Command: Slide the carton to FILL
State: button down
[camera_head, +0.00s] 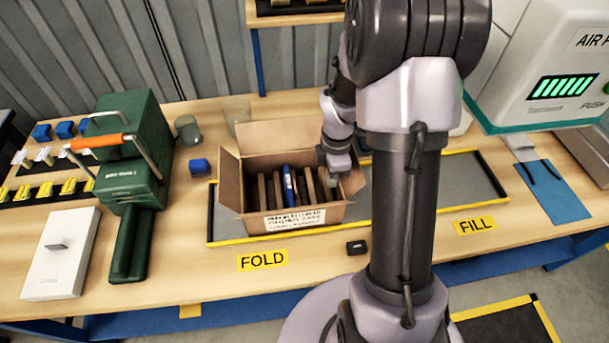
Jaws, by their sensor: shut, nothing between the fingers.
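An open brown carton (263,224) stands on the grey mat (226,225) with the black and yellow border, above the yellow FOLD label (262,260). Its flaps are spread, and several brown dividers and a blue item (289,186) show inside. The yellow FILL label (474,226) is on the table's front strip to the right. My gripper (335,178) is shut at the carton's right end, low by the right flap. My arm hides part of the mat, and I cannot tell whether the fingers touch the carton.
A green machine with an orange handle (100,142) and a white box (62,252) stand at the left. A small black object (356,247) lies in front of the mat. A white AIR machine (545,75) and a blue sheet (553,192) are at the right. The mat above FILL looks clear.

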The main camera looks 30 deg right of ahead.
jog(key=s+d+p, duration=0.2)
jog(key=d, duration=0.6)
jog(key=s+d+p, duration=0.3)
jog(key=d, duration=0.6)
jog(key=shift+s+d, duration=0.25)
jog(key=shift+s, duration=0.1)
